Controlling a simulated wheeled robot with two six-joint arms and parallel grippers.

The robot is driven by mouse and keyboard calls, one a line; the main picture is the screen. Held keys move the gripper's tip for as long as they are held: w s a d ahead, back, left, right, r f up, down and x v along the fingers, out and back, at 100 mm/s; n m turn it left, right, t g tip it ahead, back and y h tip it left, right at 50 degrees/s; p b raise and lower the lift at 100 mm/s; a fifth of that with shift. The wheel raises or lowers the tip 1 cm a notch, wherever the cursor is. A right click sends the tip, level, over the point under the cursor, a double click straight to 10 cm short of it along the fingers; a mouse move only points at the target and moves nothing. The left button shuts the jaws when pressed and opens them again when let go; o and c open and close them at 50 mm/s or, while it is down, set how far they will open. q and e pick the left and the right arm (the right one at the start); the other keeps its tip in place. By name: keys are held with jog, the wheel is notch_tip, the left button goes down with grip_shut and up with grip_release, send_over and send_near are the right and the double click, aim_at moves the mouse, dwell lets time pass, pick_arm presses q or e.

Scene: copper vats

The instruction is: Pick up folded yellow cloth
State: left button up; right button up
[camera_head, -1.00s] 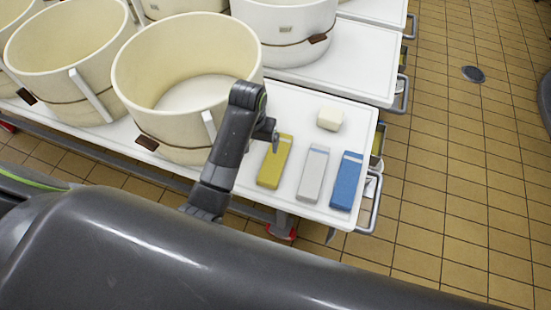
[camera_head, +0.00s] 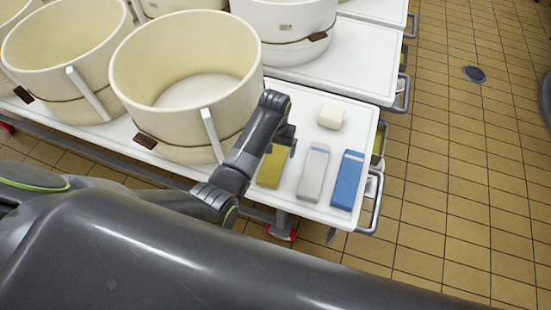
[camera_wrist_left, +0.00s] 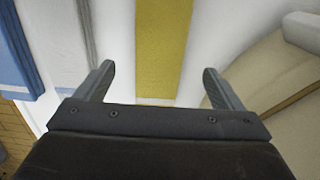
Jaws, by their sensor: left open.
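The folded yellow cloth (camera_head: 269,172) lies flat on the white cart top, left of a grey-white folded cloth and a blue one. My left gripper (camera_head: 290,143) hangs over its far part and hides some of it. In the left wrist view, the yellow cloth (camera_wrist_left: 163,45) runs lengthwise between the two open fingers (camera_wrist_left: 155,82). The fingers are apart with nothing held, and white surface shows on both sides of the cloth. I cannot tell the exact height above it. My right gripper is not in view.
The grey-white cloth (camera_head: 313,174) and blue cloth (camera_head: 347,180) lie close by on the right. A white block (camera_head: 330,117) sits behind them. A large cream vat (camera_head: 150,120) stands close on the left. The cart top (camera_head: 362,119) has a rail handle (camera_head: 376,205) at right.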

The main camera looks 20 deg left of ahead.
aim_at(276, 156)
pick_arm(q)
jog(key=shift+w+f+b, duration=0.15)
jog(key=shift+f+b, duration=0.2)
jog(key=shift+f, duration=1.05)
jog(key=shift+w+f+b, duration=0.1)
jog(key=shift+f+b, duration=0.2)
jog(key=shift+f, duration=1.1)
jog(key=c, duration=1.2)
